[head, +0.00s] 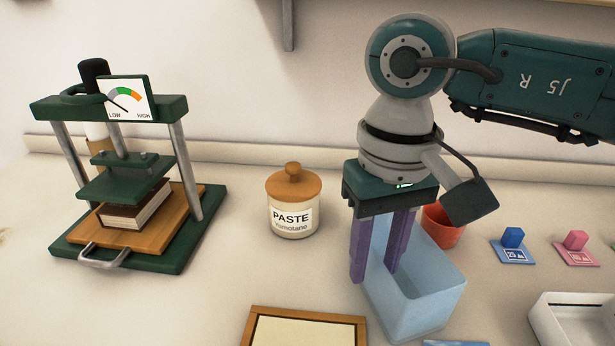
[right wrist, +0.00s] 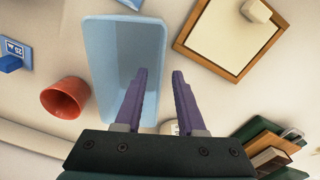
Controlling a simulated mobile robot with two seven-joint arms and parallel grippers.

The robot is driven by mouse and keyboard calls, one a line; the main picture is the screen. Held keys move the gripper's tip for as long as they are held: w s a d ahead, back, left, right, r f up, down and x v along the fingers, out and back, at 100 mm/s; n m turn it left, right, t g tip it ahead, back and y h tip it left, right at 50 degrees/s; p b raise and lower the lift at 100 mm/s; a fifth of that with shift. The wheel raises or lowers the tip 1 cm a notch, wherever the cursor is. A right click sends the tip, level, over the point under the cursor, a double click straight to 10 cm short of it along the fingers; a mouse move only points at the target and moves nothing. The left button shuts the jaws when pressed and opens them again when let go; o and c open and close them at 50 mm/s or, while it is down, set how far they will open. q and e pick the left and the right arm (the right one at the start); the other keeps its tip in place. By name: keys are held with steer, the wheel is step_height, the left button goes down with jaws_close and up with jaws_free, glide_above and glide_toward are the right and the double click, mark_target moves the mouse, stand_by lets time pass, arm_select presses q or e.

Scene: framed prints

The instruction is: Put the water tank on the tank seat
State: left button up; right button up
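The water tank looks to be the light blue, open-topped box (head: 440,288), upright on the counter right of centre. It also shows in the right wrist view (right wrist: 110,60). My right gripper (head: 375,278) points down at the tank's left long wall. Its two purple fingers are apart with a gap between them. In the right wrist view, the gripper (right wrist: 160,72) has one finger over the tank's inside and the other beyond its wall; contact is unclear. No tank seat can be clearly made out. A blue flat piece (head: 456,343) is cut off at the bottom edge. My left gripper is out of view.
A paste jar (head: 293,208) stands left of the tank, and a green press (head: 125,190) farther left. An orange cup (head: 442,226) stands behind the tank. A wood-framed board (head: 305,328) lies in front. A white tray (head: 575,325) and small coloured blocks are right.

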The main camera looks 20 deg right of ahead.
jaws_close()
stand_by(1.4)
